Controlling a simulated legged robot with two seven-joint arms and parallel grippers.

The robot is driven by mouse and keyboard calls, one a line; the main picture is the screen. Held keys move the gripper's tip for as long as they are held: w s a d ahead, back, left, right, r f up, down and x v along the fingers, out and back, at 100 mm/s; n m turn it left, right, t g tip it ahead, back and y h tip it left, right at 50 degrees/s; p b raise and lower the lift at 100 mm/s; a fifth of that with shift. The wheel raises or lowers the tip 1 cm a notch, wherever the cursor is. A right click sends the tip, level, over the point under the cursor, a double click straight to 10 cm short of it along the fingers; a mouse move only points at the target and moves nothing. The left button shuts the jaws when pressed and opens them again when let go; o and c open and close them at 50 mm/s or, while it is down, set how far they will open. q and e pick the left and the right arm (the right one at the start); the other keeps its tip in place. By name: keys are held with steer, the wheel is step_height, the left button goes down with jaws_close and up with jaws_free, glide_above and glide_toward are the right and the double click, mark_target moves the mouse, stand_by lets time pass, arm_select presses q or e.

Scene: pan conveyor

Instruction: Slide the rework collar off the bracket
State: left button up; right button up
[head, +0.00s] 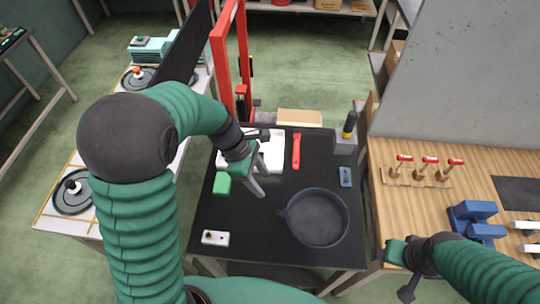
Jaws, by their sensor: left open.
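I cannot single out the rework collar or its bracket with certainty in the head view. My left gripper (257,180) is open above the black table (265,225), pointing down between a green block (222,183) and a red-handled tool (296,150). Nothing shows between its fingers. A white tray (275,152) lies behind it, partly hidden by my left gripper and arm. A dark round pan (316,218) lies to its lower right. My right gripper (407,290) hangs at the lower right, beyond the black table's edge; its fingers are too dark to read.
A red upright frame (219,60) stands behind the black table. A small blue-grey item (346,177) and a white switch box (215,238) lie on the table. The wooden bench (400,225) at right holds red-handled clamps (429,163) and a blue fixture (476,218).

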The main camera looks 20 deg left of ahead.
arm_select(q)
glide_toward(283, 211)
steer(key=b+x, duration=0.1)
steer(key=x, duration=0.4)
steer(key=shift+w, duration=0.2)
steer(key=x, duration=0.2)
steer(key=shift+s+f+b, duration=0.15)
steer(key=shift+f+b, duration=0.2)
steer(key=shift+b, duration=0.05)
steer(key=shift+s+d+f, duration=0.1)
steer(key=shift+d+f, duration=0.15)
steer(key=shift+f, duration=0.25)
steer(key=shift+d+f, duration=0.1)
steer(key=shift+d, duration=0.05)
steer(key=shift+c, duration=1.3)
jaws_close()
steer(key=shift+c, duration=1.9)
jaws_free()
steer(key=c, duration=0.5)
jaws_close()
arm_select(e)
steer(key=shift+s+d+f, duration=0.2)
steer(key=shift+s+f, duration=0.35)
steer(key=shift+f, duration=0.15)
